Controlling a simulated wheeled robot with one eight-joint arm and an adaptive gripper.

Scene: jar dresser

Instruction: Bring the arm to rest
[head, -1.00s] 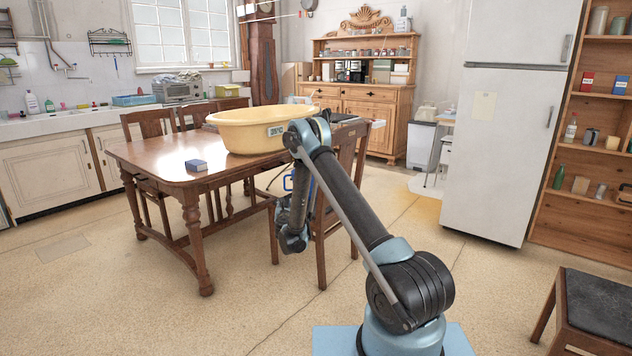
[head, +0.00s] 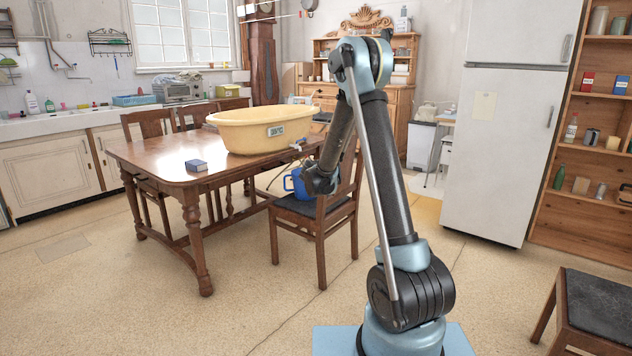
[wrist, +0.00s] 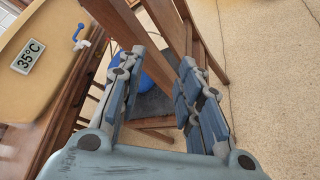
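My gripper (wrist: 161,62) is open in the wrist view, its two blue-grey fingers apart with nothing held between them. In the head view my arm is raised at the elbow and folded down, with the dark wrist end (head: 320,181) hanging by the chair (head: 318,215); the fingers are hard to make out there. A blue container (head: 297,184) stands on the chair's dark seat, partly hidden by my wrist. It also shows beyond the fingers in the wrist view (wrist: 160,72).
A yellow tub (head: 255,132) with a small tap and a "35°C" label stands on the wooden table (head: 150,158), close to my arm. A small blue box (head: 196,166) lies near the table's edge. A stool (head: 592,305) stands at right. The floor left of my base is clear.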

